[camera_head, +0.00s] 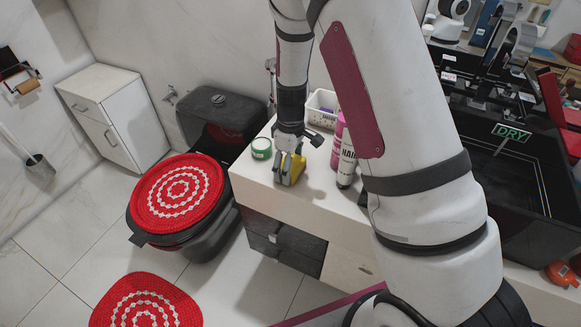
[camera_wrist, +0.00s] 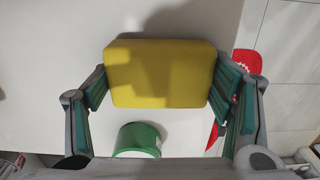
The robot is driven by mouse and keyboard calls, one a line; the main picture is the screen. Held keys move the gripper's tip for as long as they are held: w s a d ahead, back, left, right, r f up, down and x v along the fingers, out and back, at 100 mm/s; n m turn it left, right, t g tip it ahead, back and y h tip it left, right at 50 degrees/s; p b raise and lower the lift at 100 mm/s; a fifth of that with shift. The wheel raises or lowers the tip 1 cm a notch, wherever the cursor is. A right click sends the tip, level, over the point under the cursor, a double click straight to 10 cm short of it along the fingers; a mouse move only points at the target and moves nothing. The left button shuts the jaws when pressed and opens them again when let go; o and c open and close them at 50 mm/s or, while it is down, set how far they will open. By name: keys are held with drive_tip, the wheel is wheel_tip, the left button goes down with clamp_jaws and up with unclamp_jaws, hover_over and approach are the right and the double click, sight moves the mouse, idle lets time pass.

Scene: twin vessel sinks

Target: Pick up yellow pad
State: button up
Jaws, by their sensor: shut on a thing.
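The yellow pad (camera_wrist: 160,74) fills the space between the two fingers of my gripper (camera_wrist: 162,92) in the wrist view. The fingers press on its left and right sides, so my gripper is shut on it. In the head view my gripper (camera_head: 290,172) points down over the white counter, with the yellow pad (camera_head: 296,167) partly hidden by the fingers. I cannot tell whether the pad touches the counter.
A green tin (camera_head: 262,149) stands just left of my gripper on the white counter (camera_head: 318,197). A white basket (camera_head: 320,108) is behind. A toilet with a red cover (camera_head: 178,193) is left.

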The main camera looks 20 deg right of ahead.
drive_tip(key=shift+r, duration=0.5)
wheel_tip(320, 180, up, 2)
drive_tip(key=shift+r, duration=0.15)
drive_tip(key=shift+s+a+r, duration=0.2)
drive_tip(key=shift+s+a, duration=0.05)
drive_tip(key=shift+s, duration=0.35)
drive_tip(key=s+a+r, duration=0.1)
drive_tip(key=s+a, duration=0.4)
drive_tip(key=s, duration=0.8)
drive_tip(key=shift+s+a+r+p, duration=0.15)
drive_tip(key=shift+s+p, duration=0.2)
drive_tip(key=shift+p, duration=0.05)
